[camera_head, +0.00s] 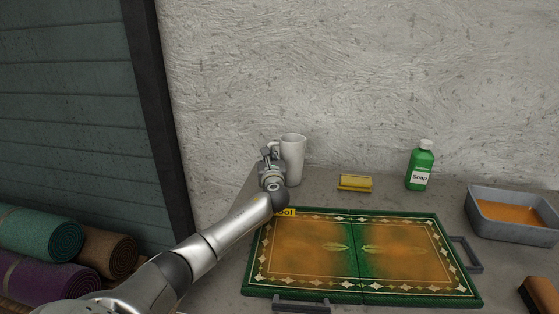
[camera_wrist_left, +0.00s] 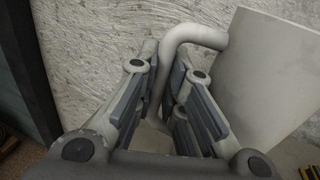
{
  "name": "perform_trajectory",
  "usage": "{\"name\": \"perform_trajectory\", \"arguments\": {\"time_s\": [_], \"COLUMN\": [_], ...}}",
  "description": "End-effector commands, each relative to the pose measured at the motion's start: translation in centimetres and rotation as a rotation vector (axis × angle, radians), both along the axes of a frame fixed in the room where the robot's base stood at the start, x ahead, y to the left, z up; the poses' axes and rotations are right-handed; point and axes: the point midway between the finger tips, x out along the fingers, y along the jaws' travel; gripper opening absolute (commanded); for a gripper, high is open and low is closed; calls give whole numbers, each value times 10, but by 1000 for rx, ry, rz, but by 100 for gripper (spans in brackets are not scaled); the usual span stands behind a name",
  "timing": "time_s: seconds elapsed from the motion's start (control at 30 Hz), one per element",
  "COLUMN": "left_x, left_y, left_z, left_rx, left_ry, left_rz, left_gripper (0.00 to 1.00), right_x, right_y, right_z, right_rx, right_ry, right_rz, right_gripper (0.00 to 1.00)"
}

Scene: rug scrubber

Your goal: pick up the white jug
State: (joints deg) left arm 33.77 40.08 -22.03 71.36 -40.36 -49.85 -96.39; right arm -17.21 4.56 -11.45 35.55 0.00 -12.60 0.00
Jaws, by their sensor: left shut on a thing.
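The white jug (camera_head: 292,160) stands upright at the back left of the table, near the wall, in the head view. In the left wrist view its body (camera_wrist_left: 265,75) fills the right side, and its curved handle (camera_wrist_left: 190,35) runs down between the fingers. My left gripper (camera_head: 268,157) is at the jug's left side; in the wrist view the left gripper (camera_wrist_left: 165,95) is shut on the handle. I cannot tell whether the jug's base, partly hidden, touches the table. My right gripper is not in view.
A green-bordered rug (camera_head: 400,255) lies flat in front, with grey handles at its edges. A yellow sponge-like block (camera_head: 355,183), a green soap bottle (camera_head: 421,165) and a grey tray of orange liquid (camera_head: 508,212) stand behind and right. Rolled rugs (camera_head: 45,240) lie at the left.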

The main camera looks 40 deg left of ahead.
Motion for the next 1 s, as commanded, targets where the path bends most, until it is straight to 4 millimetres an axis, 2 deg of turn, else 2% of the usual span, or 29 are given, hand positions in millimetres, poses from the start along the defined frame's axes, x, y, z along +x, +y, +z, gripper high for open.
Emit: {"name": "perform_trajectory", "arguments": {"time_s": [0.23, 0.37, 0.47, 0.7, 1.0], "left_x": [0, 0, -5, -24, -51], "left_y": [1, 1, -11, -44, -94], "left_z": [16, 36, 50, 95, 118], "left_rx": [2, 2, 1, 3, 1], "left_ry": [-5, -8, -8, -8, -6], "left_rz": [1, 0, -3, -4, -4], "left_gripper": [0, 0, 0, 0, 0], "right_x": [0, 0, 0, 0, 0], "right_y": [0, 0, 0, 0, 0], "right_z": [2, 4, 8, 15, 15], "right_rx": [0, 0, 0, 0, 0], "right_ry": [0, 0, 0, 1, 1], "right_rz": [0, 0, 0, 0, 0], "right_gripper": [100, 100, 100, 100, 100]}}
